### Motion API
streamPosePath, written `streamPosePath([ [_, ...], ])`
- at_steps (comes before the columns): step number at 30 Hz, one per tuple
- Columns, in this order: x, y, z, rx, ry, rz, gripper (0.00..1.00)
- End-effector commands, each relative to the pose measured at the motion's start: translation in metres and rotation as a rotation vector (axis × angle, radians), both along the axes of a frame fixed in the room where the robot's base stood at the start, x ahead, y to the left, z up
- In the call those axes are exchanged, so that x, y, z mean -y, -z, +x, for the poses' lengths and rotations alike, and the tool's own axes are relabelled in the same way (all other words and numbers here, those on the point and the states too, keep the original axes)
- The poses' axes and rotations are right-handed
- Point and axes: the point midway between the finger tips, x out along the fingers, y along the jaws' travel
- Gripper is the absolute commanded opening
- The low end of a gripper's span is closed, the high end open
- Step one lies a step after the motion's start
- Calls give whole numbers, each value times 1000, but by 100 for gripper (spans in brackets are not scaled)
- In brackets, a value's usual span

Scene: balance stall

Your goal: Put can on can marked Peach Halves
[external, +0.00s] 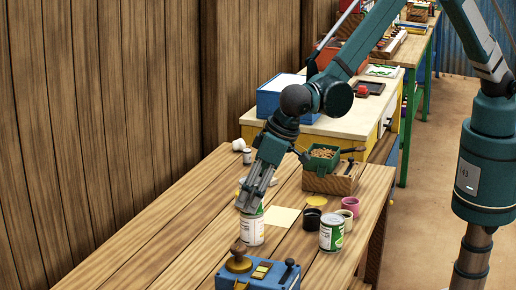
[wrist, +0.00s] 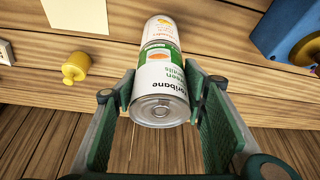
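A can with a green and white label (wrist: 165,72) stands out between the finger pads of my gripper (wrist: 160,92) in the wrist view, its metal end facing the camera. The pads meet it on both sides. Past its far end, in line with it, is a white can with orange on its label (wrist: 163,28). In the external view my gripper (external: 252,205) points down over this white can (external: 250,232), which stands on the table. The fingers mostly hide the upper can there. Whether the two cans touch is unclear. The words on the far can are too small to read.
Another green and white can (external: 332,234) stands at right, near a black cup (external: 312,219) and a pink cup (external: 351,205). A blue scale-like device (external: 262,272) is in front. A cream sheet (external: 282,216) lies behind the cans. The left tabletop is clear.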

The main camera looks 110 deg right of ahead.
Motion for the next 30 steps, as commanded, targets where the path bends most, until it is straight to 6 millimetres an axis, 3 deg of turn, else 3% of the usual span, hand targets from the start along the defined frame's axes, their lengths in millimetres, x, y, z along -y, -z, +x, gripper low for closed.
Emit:
streamPosePath([
  [3,0,0,0,0,0,0,55],
  [19,0,-6,-1,0,0,0,55],
  [30,-9,-40,-12,0,-1,0,55],
])
